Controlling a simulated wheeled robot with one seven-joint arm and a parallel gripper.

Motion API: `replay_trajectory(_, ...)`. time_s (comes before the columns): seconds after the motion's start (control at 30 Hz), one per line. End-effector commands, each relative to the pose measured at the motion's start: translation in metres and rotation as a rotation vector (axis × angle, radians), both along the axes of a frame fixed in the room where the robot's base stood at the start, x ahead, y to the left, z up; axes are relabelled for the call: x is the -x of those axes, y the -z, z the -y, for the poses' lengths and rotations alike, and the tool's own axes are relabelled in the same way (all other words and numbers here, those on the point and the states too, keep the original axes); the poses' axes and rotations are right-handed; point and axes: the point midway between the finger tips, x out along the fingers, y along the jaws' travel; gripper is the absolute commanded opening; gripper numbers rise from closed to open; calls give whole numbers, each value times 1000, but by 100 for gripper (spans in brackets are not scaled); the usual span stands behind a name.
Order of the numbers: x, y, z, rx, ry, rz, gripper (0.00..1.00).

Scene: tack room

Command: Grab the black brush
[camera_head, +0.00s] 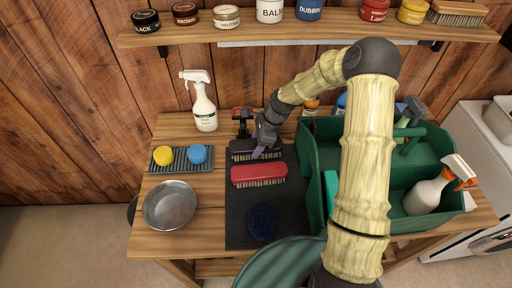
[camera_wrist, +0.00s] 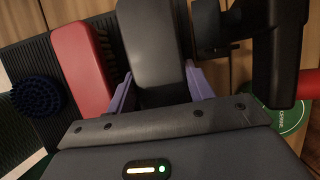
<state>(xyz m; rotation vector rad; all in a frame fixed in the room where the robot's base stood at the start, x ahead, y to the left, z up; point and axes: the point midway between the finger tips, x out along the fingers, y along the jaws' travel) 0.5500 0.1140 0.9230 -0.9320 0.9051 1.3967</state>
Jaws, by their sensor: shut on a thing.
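The black brush (camera_head: 243,150) lies on the dark mat (camera_head: 240,200) on the wooden bench, just behind the red brush (camera_head: 259,174), with its pale bristles showing along the front. In the wrist view the black brush (camera_wrist: 152,45) runs between the purple fingers of my gripper (camera_wrist: 158,95). My gripper (camera_head: 262,151) is shut on the black brush from above. The red brush (camera_wrist: 80,65) lies close beside the left finger in the wrist view. I cannot tell whether the black brush is lifted off the mat.
A dark blue round brush (camera_head: 262,222) lies on the mat's front part. A green tote (camera_head: 320,160) with bottles stands to the right. A spray bottle (camera_head: 203,105), a sponge tray (camera_head: 180,166) and a metal bowl (camera_head: 170,205) are left. A shelf (camera_head: 230,36) with tins runs above.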

Motion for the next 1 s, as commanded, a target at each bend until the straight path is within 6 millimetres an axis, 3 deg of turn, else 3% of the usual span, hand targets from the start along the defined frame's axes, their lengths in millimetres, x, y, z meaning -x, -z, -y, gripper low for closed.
replay_trajectory(0.37, 2, -57, 0, 1, -2, 4, 25)
replay_trajectory(0.67, 56, -53, 1, 3, -1, 0, 25)
replay_trajectory(1.0, 138, -54, 1, 3, 0, 1, 25)
